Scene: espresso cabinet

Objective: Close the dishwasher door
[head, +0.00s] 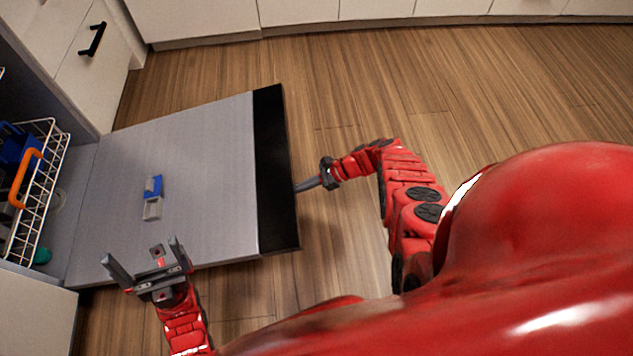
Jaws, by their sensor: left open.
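The dishwasher door (200,135) is folded down open and lies about flat, with its inner face up. Its hinge side is at the left, by the dishwasher opening, and a black strip (272,165) runs along its free edge. My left gripper (146,258) is open and empty over the door's near edge; I cannot tell if it touches. My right gripper (302,186) is at the black free edge, its fingers pointing left toward it. The fingers show edge-on, so their opening and any contact are unclear.
A white wire rack (47,185) with blue and orange items stands inside the dishwasher at the left. A small blue and grey detergent latch (152,198) sits on the door's inner face. White cabinets line the back. The wooden floor (480,100) right of the door is clear.

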